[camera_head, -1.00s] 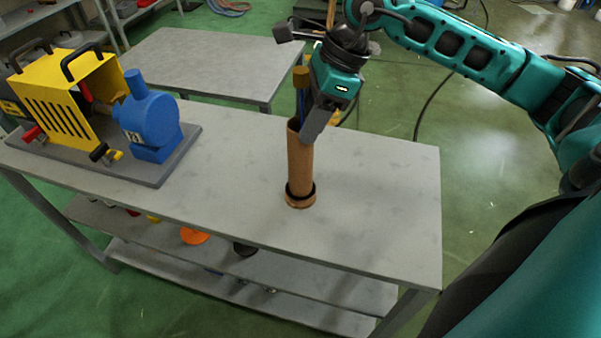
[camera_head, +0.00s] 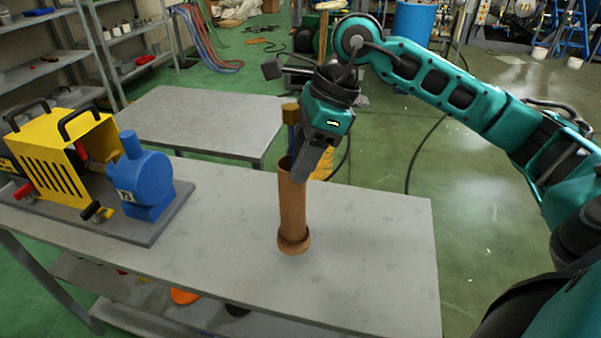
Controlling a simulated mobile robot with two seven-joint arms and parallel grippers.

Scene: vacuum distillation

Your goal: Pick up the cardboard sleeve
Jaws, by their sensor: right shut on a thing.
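The cardboard sleeve (camera_head: 292,205) is a tall brown tube, roughly upright on the grey table, with a wider brown collar (camera_head: 294,243) around its foot. I cannot tell whether the sleeve has any gap to the collar. My right gripper (camera_head: 308,172) reaches down from above and is shut on the sleeve's upper rim at its right side. A slim blue piece with a brownish-gold top (camera_head: 291,114) rises from the sleeve's open mouth; its lower part is hidden inside. The fingers partly hide the rim. My left gripper is not in view.
On the table's (camera_head: 375,240) left stands a yellow slotted machine (camera_head: 62,160) with a blue round part (camera_head: 146,185) on a grey base plate. The tabletop right of the sleeve is clear. A second grey table (camera_head: 185,120) stands behind, with shelves (camera_head: 60,65) at the back left.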

